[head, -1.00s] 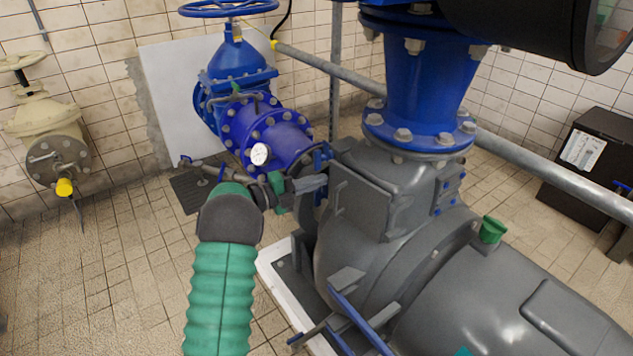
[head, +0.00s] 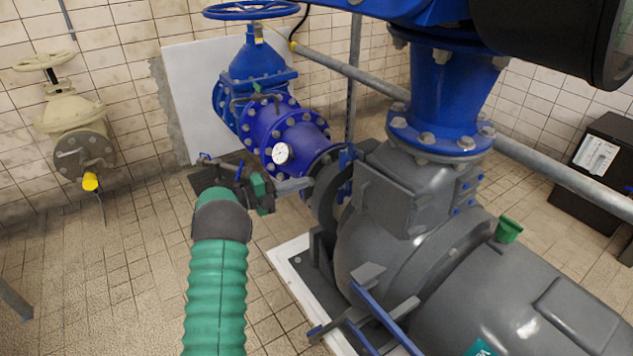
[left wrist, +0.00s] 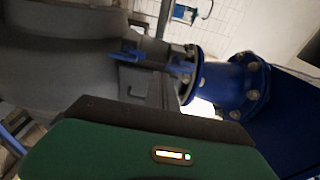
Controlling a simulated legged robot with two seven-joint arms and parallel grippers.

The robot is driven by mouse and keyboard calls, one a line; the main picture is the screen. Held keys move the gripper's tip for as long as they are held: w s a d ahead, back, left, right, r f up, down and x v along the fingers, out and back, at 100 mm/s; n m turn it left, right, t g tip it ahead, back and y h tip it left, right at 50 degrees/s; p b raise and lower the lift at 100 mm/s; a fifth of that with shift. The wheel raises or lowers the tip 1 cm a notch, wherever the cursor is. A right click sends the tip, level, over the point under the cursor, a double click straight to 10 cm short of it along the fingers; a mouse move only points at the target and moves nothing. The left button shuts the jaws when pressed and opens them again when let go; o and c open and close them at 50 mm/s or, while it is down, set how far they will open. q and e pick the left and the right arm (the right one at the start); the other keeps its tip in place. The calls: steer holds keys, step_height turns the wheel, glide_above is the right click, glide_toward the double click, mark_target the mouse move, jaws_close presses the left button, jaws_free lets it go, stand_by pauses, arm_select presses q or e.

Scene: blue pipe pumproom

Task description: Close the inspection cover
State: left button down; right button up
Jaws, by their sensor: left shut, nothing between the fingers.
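A grey square plate (head: 391,200) on the side of the grey pump housing appears to be the inspection cover. From this angle I cannot tell whether it lies flush or stands slightly open. My left gripper (head: 296,186), on the green-sleeved arm, is shut and empty. In the head view it is left of the plate, apart from it, in front of the blue pipe. My right gripper is not in view.
A blue flanged pipe with a gauge (head: 281,154) stands behind my left gripper. Blue-edged brackets (head: 372,305) stick out low on the pump. A galvanised pipe (head: 560,172) crosses behind. The tiled floor (head: 130,260) at the left is largely clear.

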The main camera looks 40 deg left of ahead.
arm_select(q)
steer(key=s+a+p, duration=0.1)
steer(key=a, duration=0.1)
steer(key=n+t+y+p, duration=0.2)
steer(key=n+y+p, duration=0.15)
steer(key=p, duration=0.35)
glide_toward(353, 182)
steer(key=shift+m+y, duration=0.35)
steer(key=b+x, duration=0.1)
steer(key=x, duration=0.1)
steer(key=b+x, duration=0.1)
steer(key=x, duration=0.1)
steer(key=b+x, duration=0.1)
steer(key=x, duration=0.1)
steer(key=shift+d+r, duration=0.25)
steer(key=shift+r, duration=0.05)
steer(key=shift+w, duration=0.35)
